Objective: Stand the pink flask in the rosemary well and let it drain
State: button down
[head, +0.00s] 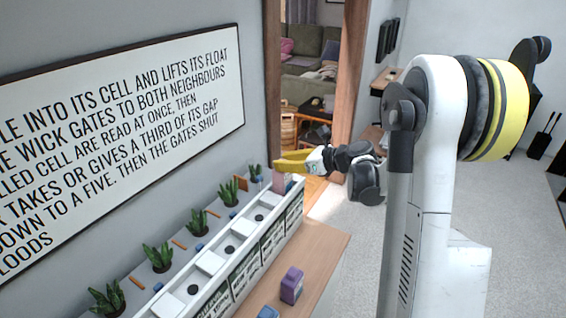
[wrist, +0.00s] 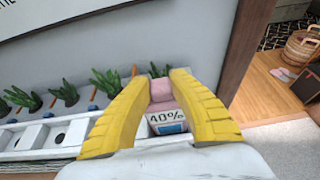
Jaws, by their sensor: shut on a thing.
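My gripper (head: 280,166) is at the far end of the white planter trough (head: 262,212), its yellow fingers shut on the pink flask (head: 279,183). In the wrist view the flask (wrist: 162,107) stands upright between the fingers (wrist: 158,82), showing a pink cap, a "40%" label and a blue patch below. The flask is over or in the last well; its base is hidden, so I cannot tell whether it rests there. The front labels of the trough are too small to read, so I cannot tell which well is rosemary.
A purple flask (head: 291,285) and a partly cut-off blue one (head: 268,313) stand on the wooden counter (head: 312,252). Several green plants (head: 198,222) line the wall side of the trough. A wall sign (head: 120,140) hangs above. Open carpet lies right.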

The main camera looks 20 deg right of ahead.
jog(key=c, duration=1.3)
grip_release()
jog(key=shift+f, duration=0.15)
